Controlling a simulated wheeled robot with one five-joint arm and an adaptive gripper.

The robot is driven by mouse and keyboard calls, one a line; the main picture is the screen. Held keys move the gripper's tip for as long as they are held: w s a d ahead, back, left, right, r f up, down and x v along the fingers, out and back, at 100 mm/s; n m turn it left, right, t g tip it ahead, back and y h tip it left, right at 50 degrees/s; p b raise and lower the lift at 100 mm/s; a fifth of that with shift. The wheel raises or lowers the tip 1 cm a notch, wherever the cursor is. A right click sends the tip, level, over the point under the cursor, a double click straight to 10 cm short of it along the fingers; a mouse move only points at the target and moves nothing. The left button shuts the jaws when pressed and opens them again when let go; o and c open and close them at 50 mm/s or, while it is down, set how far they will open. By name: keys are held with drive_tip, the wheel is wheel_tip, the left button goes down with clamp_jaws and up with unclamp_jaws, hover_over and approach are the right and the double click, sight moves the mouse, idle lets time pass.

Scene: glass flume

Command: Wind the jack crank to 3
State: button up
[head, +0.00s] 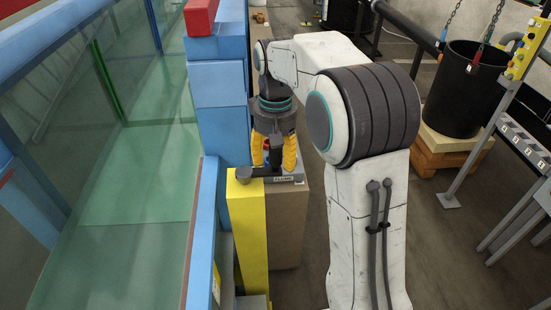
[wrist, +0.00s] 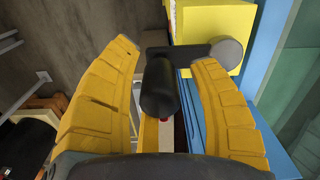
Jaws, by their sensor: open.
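The jack crank has a grey round hub (head: 243,174) on top of a yellow post (head: 250,240); the hub also shows in the wrist view (wrist: 228,52). A dark arm (wrist: 190,54) runs from the hub to an upright black handle (wrist: 158,85). My gripper (head: 273,167) points down over the handle end, its yellow fingers open. In the wrist view the handle stands between my fingers (wrist: 166,55), with a gap to each. I see no readable scale or number for the crank.
A small labelled plate (head: 286,179) sits on a brown box (head: 288,220) beside the post. The glass flume (head: 135,190) with blue frame runs along the left. A black bucket (head: 465,90) on a wooden stand and a grey rack are at the right.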

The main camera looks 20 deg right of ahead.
drive_tip(key=shift+f, duration=0.45)
clamp_jaws()
idle(0.4)
